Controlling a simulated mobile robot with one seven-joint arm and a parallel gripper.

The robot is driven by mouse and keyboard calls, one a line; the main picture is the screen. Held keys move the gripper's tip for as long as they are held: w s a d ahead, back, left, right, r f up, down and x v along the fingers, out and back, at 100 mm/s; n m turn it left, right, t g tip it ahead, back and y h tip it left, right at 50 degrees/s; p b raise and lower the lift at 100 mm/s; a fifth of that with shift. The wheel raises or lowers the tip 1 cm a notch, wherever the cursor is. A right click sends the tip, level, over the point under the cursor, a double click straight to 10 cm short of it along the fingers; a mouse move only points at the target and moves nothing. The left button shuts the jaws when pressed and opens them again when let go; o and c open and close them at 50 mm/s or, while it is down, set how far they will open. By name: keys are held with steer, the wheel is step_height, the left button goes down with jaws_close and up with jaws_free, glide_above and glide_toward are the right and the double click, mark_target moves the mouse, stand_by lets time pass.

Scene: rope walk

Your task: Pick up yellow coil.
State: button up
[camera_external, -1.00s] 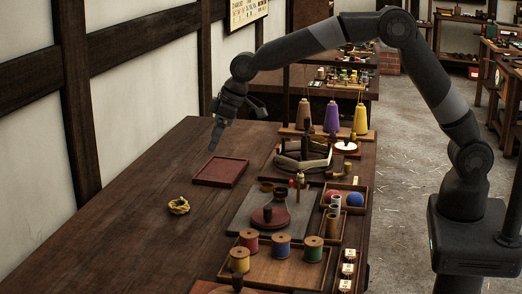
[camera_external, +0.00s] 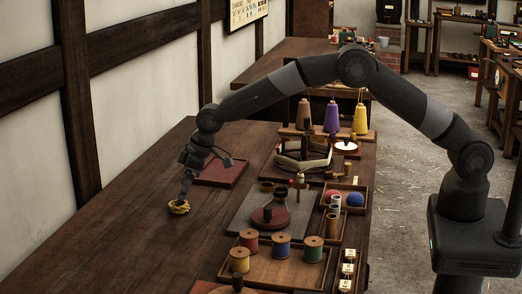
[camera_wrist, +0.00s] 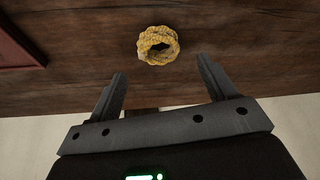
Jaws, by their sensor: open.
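The yellow coil (camera_external: 179,207) is a small ring of twisted rope lying on the bare left part of the wooden table. In the wrist view the coil (camera_wrist: 158,45) lies beyond the fingertips, roughly in line with the gap between them, with dark wood showing through its hole. My gripper (camera_external: 186,196) points down at the coil in the external view, its tips overlapping the coil's upper edge there. In the wrist view my gripper (camera_wrist: 160,68) has its two fingers wide apart with nothing between them. I cannot tell whether a finger touches the coil.
A dark red tray (camera_external: 221,171) lies behind the coil, partly hidden by my arm. To the right stand a tray of thread spools (camera_external: 282,268), a grey board (camera_external: 243,211) and several cones of thread (camera_external: 331,117). The table (camera_external: 130,240) around the coil is clear.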

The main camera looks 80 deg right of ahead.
mark_target(179, 206)
steer(key=x, duration=0.5)
steer(key=c, duration=1.1)
